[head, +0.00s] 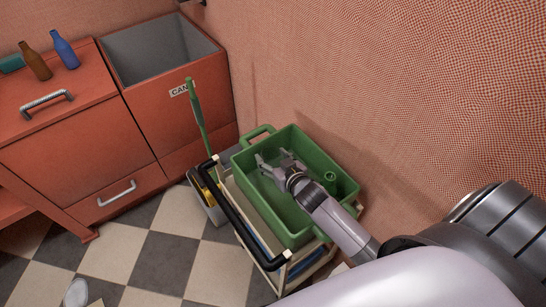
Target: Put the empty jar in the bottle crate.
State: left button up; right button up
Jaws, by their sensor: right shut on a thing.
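The green bottle crate (277,210) sits on top of a small cart beside the wall. My right gripper (273,161) reaches into the crate from the lower right, over its far half. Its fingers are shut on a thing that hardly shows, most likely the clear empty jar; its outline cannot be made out. Whether it touches the crate floor cannot be told. A green bottle (330,179) stands in the crate, to the right of the gripper. My left gripper is not in view.
The cart has a black handle (238,217). A green-handled tool (196,112) stands up from a bucket (208,203) beside it. A red cabinet (70,130) holds a brown bottle (35,62) and a blue bottle (64,50). An open bin (170,85) adjoins it. The checkered floor is mostly clear.

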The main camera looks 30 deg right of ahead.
jog(key=o, duration=1.4)
jog(key=shift+r, duration=0.2)
jog(key=shift+r+p, duration=0.45)
jog(key=shift+r, duration=0.05)
jog(key=v, duration=0.7)
jog(key=shift+s, duration=0.25)
